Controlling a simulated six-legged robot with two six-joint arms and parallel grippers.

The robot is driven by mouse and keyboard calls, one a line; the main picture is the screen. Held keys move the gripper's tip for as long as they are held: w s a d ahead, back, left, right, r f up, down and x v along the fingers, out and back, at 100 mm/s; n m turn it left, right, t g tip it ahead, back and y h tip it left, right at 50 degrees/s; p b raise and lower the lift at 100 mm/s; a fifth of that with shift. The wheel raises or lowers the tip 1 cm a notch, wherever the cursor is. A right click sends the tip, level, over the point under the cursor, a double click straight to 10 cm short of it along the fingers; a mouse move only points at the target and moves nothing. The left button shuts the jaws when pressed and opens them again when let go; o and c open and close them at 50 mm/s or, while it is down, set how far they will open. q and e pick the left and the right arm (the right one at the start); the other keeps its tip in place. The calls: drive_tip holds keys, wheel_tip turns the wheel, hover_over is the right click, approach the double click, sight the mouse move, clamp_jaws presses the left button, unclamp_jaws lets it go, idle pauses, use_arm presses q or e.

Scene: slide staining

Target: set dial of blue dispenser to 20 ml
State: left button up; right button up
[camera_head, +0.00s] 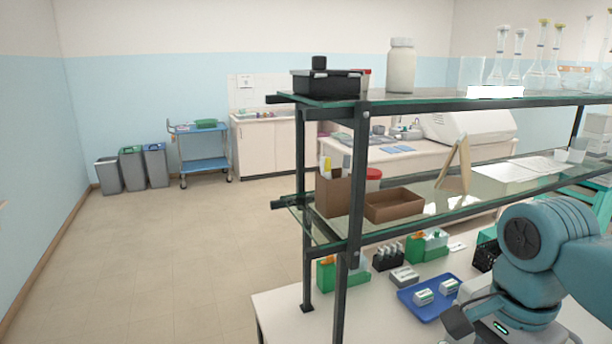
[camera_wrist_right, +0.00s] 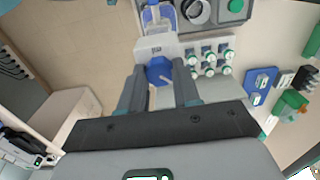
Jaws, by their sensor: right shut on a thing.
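In the right wrist view a blue dial (camera_wrist_right: 158,70) sits on a white panel (camera_wrist_right: 157,46) and has a small pale line on its face. My right gripper (camera_wrist_right: 160,67) is shut on it, one finger on each side. Small marks on the panel above the dial are too small to read, so the setting cannot be told. In the head view my right arm (camera_head: 540,240) reaches down at the lower right, and the dial is not visible there. My left gripper is in neither view.
Several white containers with green parts (camera_wrist_right: 209,60) stand right of the dial. A blue bottle-like item (camera_wrist_right: 158,17) is above it. In the head view a blue tray (camera_head: 424,309) holds small boxes. A glass shelf (camera_head: 440,195) on dark posts stands over the bench.

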drive_tip(key=o, duration=0.6)
drive_tip(key=shift+c, duration=0.2)
drive_tip(key=shift+r, duration=0.1)
wheel_tip(320, 180, up, 2)
drive_tip(key=shift+p, duration=0.95)
wheel_tip(320, 180, up, 2)
drive_tip(key=shift+r, duration=0.9)
